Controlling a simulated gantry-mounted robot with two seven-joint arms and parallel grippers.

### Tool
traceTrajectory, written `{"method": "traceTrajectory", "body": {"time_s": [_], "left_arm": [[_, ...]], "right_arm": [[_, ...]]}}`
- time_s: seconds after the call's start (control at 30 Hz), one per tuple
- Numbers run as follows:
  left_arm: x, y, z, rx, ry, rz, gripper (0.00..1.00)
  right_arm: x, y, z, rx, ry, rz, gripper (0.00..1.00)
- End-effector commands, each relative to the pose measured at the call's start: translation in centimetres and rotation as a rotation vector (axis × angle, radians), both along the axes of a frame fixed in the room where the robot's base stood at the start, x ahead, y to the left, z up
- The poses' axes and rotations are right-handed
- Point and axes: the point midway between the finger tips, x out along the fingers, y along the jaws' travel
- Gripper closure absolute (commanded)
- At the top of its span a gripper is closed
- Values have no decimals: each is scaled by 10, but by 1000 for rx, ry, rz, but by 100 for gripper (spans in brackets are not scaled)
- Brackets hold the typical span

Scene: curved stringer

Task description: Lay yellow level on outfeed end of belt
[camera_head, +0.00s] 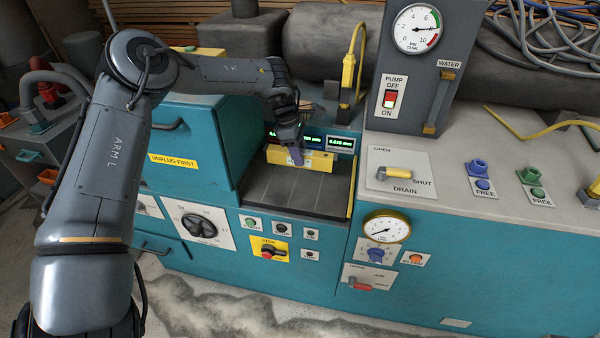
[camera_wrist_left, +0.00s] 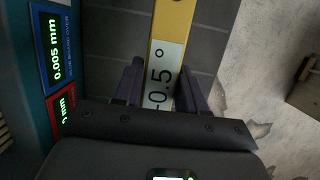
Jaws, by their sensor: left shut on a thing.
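The yellow level (camera_head: 318,161) lies across the far part of the dark, segmented belt (camera_head: 290,200), below the green displays. In the left wrist view the level (camera_wrist_left: 173,28) carries a white label reading about 0.5°. My left gripper (camera_head: 295,155) reaches down from above and is shut on the level near its middle. In the left wrist view, its two dark purple fingers (camera_wrist_left: 160,88) stand on either side of the level. I cannot tell whether the level touches the belt. My right gripper is in neither view.
A teal housing (camera_head: 190,135) with an "unplug first" label stands left of the belt. The grey column with the pressure gauge (camera_head: 417,28) rises behind right. A grey worktop (camera_head: 450,150) with drain valve (camera_head: 395,174) lies right. The near belt is clear.

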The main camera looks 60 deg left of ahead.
Motion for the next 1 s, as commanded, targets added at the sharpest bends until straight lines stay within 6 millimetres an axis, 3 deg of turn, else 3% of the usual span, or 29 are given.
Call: {"method": "traceTrajectory", "body": {"time_s": [0.1, 0.33, 0.53, 0.87, 0.9, 1.0], "left_arm": [[0, 0, -21, -1, -1, 1, 100], [0, 0, -36, 1, -1, 0, 100], [0, 0, -61, 0, 0, 1, 100], [0, 0, -64, 1, -1, 1, 100], [0, 0, -65, 2, 0, 2, 58], [0, 0, -65, 1, 0, 1, 43]], "right_arm": [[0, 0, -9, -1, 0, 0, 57], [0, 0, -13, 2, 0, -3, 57], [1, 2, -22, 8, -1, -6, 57], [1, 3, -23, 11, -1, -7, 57], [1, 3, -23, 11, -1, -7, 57], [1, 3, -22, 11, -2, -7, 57]]}}
